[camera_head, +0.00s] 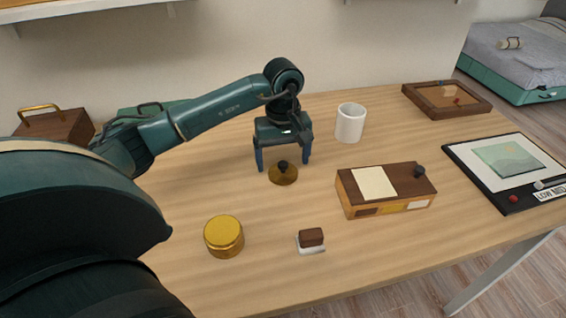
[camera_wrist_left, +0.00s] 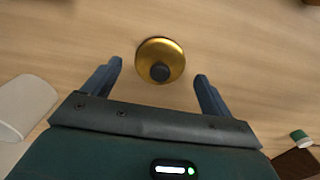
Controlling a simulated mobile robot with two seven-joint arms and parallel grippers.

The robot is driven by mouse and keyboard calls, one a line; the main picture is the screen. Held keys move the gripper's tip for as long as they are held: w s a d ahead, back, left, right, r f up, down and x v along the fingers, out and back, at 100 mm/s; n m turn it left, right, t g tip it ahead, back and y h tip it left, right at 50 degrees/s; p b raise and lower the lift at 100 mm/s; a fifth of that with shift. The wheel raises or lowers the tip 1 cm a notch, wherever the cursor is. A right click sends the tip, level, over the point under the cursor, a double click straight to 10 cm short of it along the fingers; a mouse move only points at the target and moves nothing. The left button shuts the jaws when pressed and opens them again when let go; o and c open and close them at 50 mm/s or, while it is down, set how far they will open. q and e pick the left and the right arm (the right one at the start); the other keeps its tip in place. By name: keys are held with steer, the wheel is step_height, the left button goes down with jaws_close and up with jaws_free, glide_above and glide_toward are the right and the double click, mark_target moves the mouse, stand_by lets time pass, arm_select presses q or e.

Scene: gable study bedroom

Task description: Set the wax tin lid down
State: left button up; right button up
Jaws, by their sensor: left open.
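The wax tin lid (camera_head: 284,176) is a round brass-coloured disc with a dark knob, lying on the wooden table. It also shows in the left wrist view (camera_wrist_left: 152,52), flat on the wood with clear space around it. My left gripper (camera_head: 283,163) is open above and just behind the lid, its blue fingers apart and not touching it. A gold round tin (camera_head: 224,238) stands on the table at the front left. My right gripper is not in view.
A wooden box (camera_head: 358,206) with a dark top and a black knob stands right of the lid. A white mug (camera_head: 350,123) is behind it. A brown block on a white base (camera_head: 311,240) lies in front. A framed board (camera_head: 512,172) lies far right.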

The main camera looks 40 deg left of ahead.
mark_target(283, 164)
arm_select(q)
step_height(283, 164, up, 10)
stand_by(0.3)
stand_by(0.5)
